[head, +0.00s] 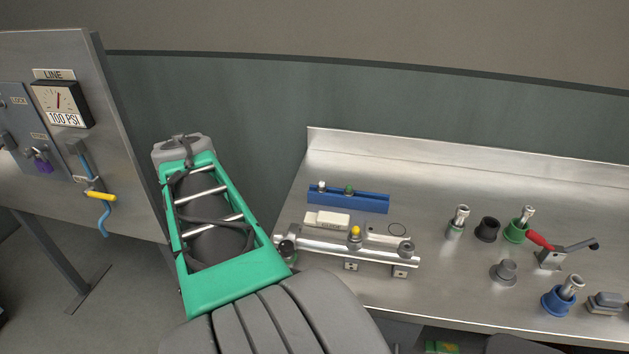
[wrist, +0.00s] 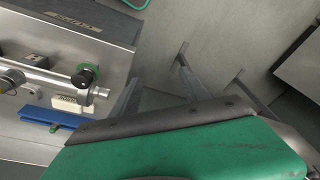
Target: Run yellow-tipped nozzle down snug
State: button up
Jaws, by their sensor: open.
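My green and grey arm reaches up at the left of the bench in the head view.
A blue rack (head: 348,200) and a white block (head: 326,220) lie behind the rail. Nozzles in cups, a grey knob (head: 504,271) and a red-handled lever (head: 549,250) stand on the right. A gauge panel (head: 62,104) stands at far left. Bench is clear between rail and cups.

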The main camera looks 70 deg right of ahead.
jog(key=s+d+r+m+g+p, duration=0.15)
jog(key=s+d+m, duration=0.45)
jog(key=s+d, duration=0.6)
notch_tip(320, 180, up, 2)
jog(key=m+y, duration=0.1)
jog(key=m, duration=0.5)
send_over(356, 227)
jog(key=shift+s+p, duration=0.1)
jog(key=shift+p, duration=0.2)
notch_tip(356, 227, down, 8)
jog(key=shift+r+p, duration=0.15)
jog(key=shift+p, duration=0.35)
jog(key=shift+c, duration=0.4)
grip_shut()
